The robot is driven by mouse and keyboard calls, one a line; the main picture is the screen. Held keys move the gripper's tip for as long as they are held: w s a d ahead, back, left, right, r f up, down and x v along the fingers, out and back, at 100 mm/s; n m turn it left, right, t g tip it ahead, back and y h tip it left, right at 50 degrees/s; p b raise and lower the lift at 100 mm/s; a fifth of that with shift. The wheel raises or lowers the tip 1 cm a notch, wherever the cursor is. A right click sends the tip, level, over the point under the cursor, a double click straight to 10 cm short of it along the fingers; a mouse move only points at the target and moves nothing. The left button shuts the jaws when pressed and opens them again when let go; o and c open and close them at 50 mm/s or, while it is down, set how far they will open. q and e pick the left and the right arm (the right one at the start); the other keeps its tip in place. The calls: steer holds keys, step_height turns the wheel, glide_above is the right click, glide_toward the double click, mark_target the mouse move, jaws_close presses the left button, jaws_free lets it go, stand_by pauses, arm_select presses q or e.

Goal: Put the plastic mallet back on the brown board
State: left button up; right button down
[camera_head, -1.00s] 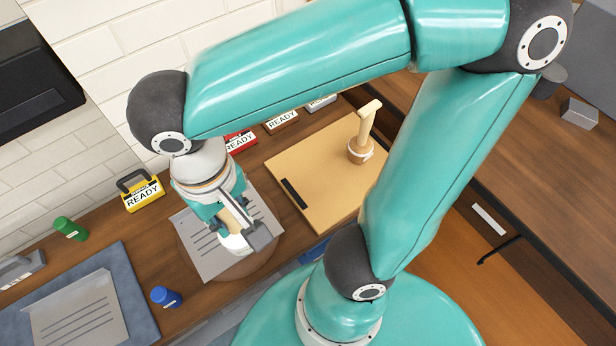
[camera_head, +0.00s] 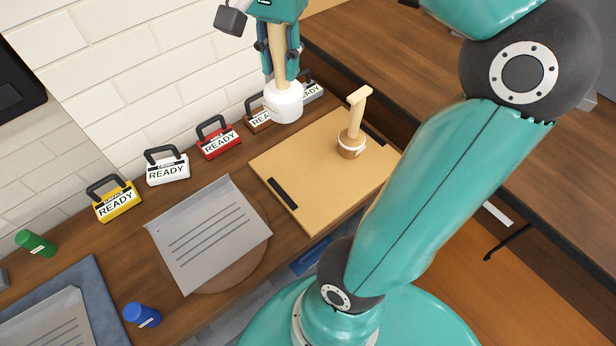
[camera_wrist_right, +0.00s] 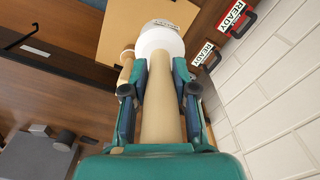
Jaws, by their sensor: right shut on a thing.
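The plastic mallet, with a white head (camera_head: 283,102) and a pale wooden handle (camera_head: 279,45), is in my right gripper (camera_head: 279,78). The gripper is shut on the handle, and the head hangs down above the back left edge of the light brown board (camera_head: 300,165). In the right wrist view the handle (camera_wrist_right: 161,110) runs between the fingers (camera_wrist_right: 159,90) to the white head (camera_wrist_right: 160,40). My left gripper is not in view.
Several boxes marked READY, including a red one (camera_head: 218,140) and a yellow one (camera_head: 117,205), line the wall. A grey plate (camera_head: 208,238) lies on a round brown board (camera_head: 250,272). Dark strips lie on two edges of the light brown board, whose middle is clear.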

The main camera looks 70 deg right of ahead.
steer(key=s+d+f+m+b, duration=0.1)
steer(key=f+b, duration=0.1)
steer(key=f, duration=0.9)
steer(key=s+d+f+m+b, duration=0.1)
steer(key=s+d+f+b, duration=0.1)
steer(key=f, duration=0.9)
steer(key=shift+b, duration=0.45)
steer(key=shift+f, duration=0.1)
steer(key=c, duration=0.9)
jaws_free()
step_height(320, 180, up, 12)
steer(key=shift+r+p, duration=0.1)
steer(key=shift+p, duration=0.9)
